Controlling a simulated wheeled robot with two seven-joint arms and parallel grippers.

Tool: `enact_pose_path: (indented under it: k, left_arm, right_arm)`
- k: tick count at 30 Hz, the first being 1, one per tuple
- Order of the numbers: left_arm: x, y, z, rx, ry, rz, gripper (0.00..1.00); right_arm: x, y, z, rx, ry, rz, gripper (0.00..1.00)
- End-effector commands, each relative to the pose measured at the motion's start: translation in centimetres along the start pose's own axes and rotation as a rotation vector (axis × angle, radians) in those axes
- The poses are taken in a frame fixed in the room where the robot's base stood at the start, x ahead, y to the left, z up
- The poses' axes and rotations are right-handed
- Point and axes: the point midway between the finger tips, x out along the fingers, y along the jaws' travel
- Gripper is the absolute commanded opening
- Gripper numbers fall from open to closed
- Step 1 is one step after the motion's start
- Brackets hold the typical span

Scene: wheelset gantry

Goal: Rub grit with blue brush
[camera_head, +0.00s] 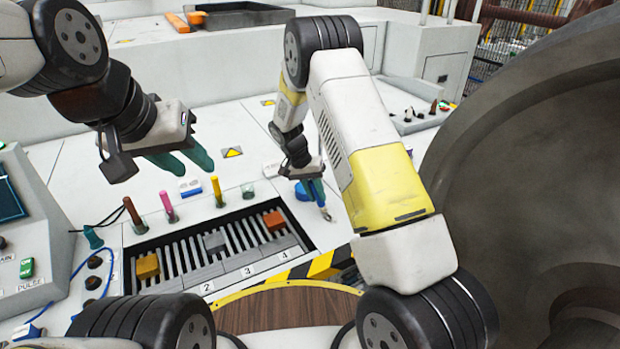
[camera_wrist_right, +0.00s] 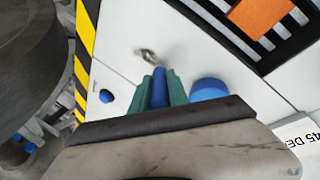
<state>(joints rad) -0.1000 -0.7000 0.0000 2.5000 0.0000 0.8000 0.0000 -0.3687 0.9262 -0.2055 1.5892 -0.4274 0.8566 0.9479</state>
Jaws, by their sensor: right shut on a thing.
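My right gripper (camera_head: 314,188) is shut on a blue brush. In the right wrist view, the blue handle (camera_wrist_right: 159,88) sits between the teal fingers, and the small grey-brown brush tip (camera_wrist_right: 148,56) points away from them. The tip (camera_head: 327,215) also shows in the head view, over the white deck right of the slotted tray; I cannot tell whether it touches. My left gripper (camera_head: 184,160) hangs open and empty above the deck at the upper left. I cannot make out any grit.
A slotted tray (camera_head: 222,267) holds yellow, grey and orange blocks. Several coloured sticks stand behind it. A blue round cup (camera_wrist_right: 208,89) stands beside the right gripper. A large dark wheel (camera_head: 530,170) fills the right side. A control panel (camera_head: 20,240) stands left.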

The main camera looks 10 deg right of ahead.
Motion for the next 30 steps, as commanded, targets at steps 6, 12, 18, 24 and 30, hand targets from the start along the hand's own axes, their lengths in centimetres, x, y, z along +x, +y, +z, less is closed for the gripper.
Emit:
enact_pose_path:
  k: [6, 12, 18, 24, 30]
  left_arm:
    - [0.0, 0.0, 0.0, 0.000, 0.000, 0.000, 0.36]
    - [0.0, 0.0, 0.0, 0.000, 0.000, 0.000, 0.36]
    - [0.0, 0.0, 0.0, 0.000, 0.000, 0.000, 0.36]
    - [0.0, 0.0, 0.0, 0.000, 0.000, 0.000, 0.36]
    - [0.0, 0.0, 0.0, 0.000, 0.000, 0.000, 0.36]
  right_arm:
    - [0.2, 1.4, 1.4, -0.002, 0.001, -0.001, 0.00]
    - [0.4, 2.2, 2.3, -0.001, 0.000, 0.000, 0.00]
    - [0.5, 2.7, 2.8, -0.001, 0.000, 0.000, 0.00]
    - [0.8, 4.0, 4.2, -0.001, 0.000, 0.001, 0.00]
    - [1.1, 4.7, 5.0, -0.001, 0.000, 0.000, 0.00]
